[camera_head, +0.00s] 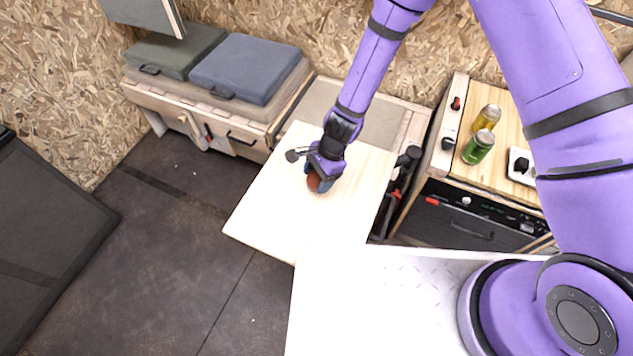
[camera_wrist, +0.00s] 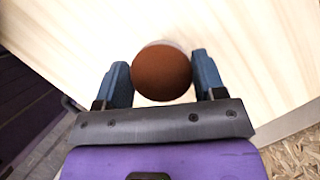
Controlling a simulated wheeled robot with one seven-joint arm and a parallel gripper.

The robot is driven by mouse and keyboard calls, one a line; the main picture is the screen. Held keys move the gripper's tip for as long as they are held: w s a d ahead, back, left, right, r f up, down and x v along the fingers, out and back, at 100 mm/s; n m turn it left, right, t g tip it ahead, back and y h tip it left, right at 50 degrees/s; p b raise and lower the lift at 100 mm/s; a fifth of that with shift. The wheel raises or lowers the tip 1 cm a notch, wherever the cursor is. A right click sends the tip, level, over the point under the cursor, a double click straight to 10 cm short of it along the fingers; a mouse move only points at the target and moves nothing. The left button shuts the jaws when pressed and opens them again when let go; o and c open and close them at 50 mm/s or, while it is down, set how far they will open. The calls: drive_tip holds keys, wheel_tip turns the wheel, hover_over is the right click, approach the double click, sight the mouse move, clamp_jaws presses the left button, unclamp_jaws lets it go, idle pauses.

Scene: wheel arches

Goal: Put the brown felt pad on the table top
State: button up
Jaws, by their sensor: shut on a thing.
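The brown felt pad (camera_wrist: 161,72) is a round, reddish-brown disc between the two blue fingers of my gripper (camera_wrist: 162,80) in the wrist view. In the head view the pad (camera_head: 314,182) shows at the fingertips of my gripper (camera_head: 320,180), over the pale wooden table top (camera_head: 270,215). My gripper is shut on the pad. A light rim shows just behind the pad in the wrist view. I cannot tell whether the pad touches the table top (camera_wrist: 255,40) or is slightly above it.
A wooden cabinet at the right carries a yellow can (camera_head: 487,118), a green can (camera_head: 478,147) and a white tray (camera_head: 521,166). A bench with grey cushions (camera_head: 245,68) stands at the back left. The table top around my gripper is clear.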

sight(317, 183)
drive_tip(key=shift+a+f, duration=0.15)
drive_tip(key=shift+f, duration=1.6)
drive_tip(key=shift+f, duration=0.1)
drive_tip(key=o, duration=0.9)
drive_tip(key=v, duration=1.2)
